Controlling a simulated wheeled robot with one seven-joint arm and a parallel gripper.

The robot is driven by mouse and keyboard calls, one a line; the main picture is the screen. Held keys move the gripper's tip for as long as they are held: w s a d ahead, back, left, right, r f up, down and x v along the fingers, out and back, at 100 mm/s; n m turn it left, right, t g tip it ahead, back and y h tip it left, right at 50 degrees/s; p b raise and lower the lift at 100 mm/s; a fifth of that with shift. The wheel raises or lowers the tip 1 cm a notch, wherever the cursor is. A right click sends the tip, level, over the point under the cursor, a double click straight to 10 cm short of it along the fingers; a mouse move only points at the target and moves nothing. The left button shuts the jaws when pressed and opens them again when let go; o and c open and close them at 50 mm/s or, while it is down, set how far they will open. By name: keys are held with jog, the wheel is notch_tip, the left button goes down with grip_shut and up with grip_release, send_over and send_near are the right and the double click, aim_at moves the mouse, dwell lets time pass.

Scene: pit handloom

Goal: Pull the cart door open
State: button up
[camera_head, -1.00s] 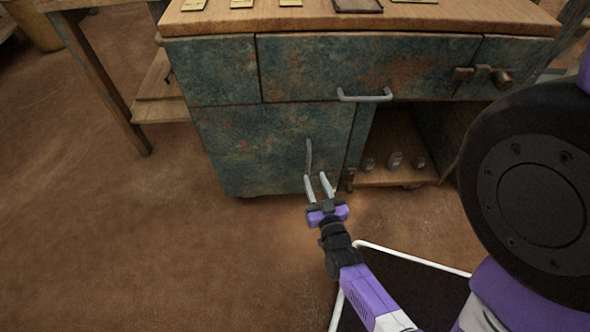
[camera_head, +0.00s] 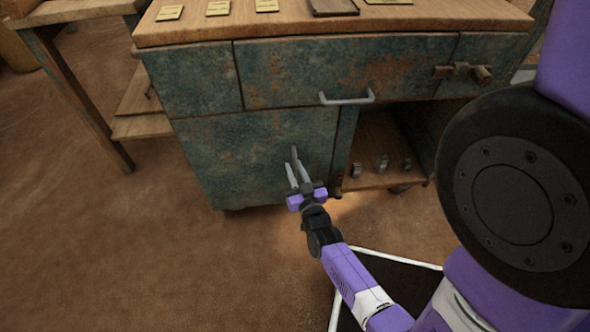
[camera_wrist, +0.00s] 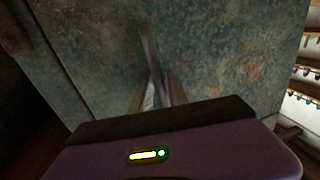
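The cart door (camera_head: 235,155) is the lower left teal, rust-stained panel of the cart. It looks closed, flush with the front. Its grey upright handle (camera_head: 294,153) is on the door's right part; the upper end shows above my fingertips, and the rest is partly hidden by the fingers. My gripper (camera_head: 293,166) is at the handle, with its two fingers close together around it. In the wrist view the handle (camera_wrist: 149,50) runs down between the two fingers (camera_wrist: 157,92), which appear shut on it.
A drawer with a horizontal handle (camera_head: 347,98) is above the door. An open compartment (camera_head: 385,145) with several small metal pieces is to the right. A wooden table (camera_head: 75,70) stands at the left. The brown floor (camera_head: 130,260) before the door is clear.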

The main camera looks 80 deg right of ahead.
grip_shut()
jog(key=shift+s+a, duration=0.1)
dwell(1.2)
